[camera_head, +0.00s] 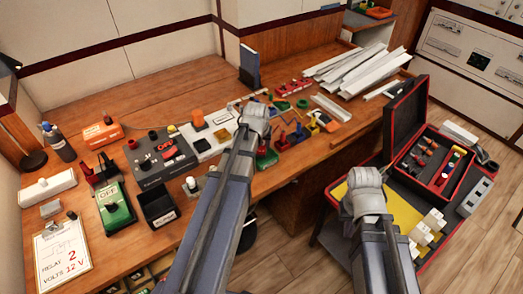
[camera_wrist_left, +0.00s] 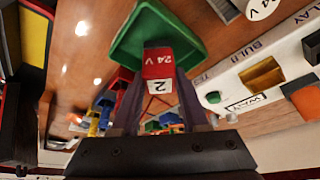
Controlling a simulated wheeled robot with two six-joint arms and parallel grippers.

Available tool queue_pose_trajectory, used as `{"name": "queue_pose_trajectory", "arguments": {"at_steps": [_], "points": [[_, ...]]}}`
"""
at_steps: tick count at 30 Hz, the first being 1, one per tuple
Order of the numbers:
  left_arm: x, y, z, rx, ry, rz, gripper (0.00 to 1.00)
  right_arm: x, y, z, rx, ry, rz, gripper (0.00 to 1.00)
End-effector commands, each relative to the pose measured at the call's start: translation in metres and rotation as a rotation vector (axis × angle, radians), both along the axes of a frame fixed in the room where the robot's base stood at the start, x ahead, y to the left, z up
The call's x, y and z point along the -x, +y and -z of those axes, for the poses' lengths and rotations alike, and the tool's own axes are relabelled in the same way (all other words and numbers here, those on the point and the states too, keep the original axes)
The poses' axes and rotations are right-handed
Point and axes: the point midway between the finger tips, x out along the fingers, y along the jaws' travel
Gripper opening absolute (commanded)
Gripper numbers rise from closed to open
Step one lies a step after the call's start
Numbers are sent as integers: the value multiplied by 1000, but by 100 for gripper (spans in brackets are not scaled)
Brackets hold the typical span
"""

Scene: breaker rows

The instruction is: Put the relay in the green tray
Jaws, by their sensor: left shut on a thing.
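My left gripper (camera_wrist_left: 157,108) is shut on a red-and-white relay (camera_wrist_left: 158,66) marked "24 V" and "2" in the left wrist view. The green tray (camera_wrist_left: 190,30) lies just beyond the relay, which overlaps its edge in that view; I cannot tell the height between them. In the head view my left gripper (camera_head: 255,117) is over the workbench, and its arm hides the relay. Part of the green tray (camera_head: 267,159) shows beside the arm. My right gripper (camera_head: 365,192) is over the cart at the right, and its fingers are hidden.
A clipboard (camera_head: 63,258) reading "Relay 2, Volts 12 V" lies at the bench's front left. A black bin (camera_head: 158,207), a grey panel (camera_head: 163,160) and a white block (camera_head: 212,135) stand left of my left arm.

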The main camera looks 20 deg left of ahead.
Motion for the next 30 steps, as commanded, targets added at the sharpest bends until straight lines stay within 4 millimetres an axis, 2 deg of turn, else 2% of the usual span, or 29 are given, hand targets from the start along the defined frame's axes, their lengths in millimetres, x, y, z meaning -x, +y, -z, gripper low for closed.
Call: {"name": "queue_pose_trajectory", "arguments": {"at_steps": [1,2,15,16,23,30], "points": [[0,0,12,0,0,0,0,0,0,12,0,0,0,0],[0,0,14,0,0,0,0,0,0,14,0,0,0,0],[0,0,17,0,0,0,0,0,0,17,0,0,0,0],[0,0,16,0,0,0,48,0,0,16,0,0,0,0],[0,0,15,0,0,0,74,0,0,15,0,0,0,0],[0,0,15,0,0,0,74,0,0,15,0,0,0,0]]}}
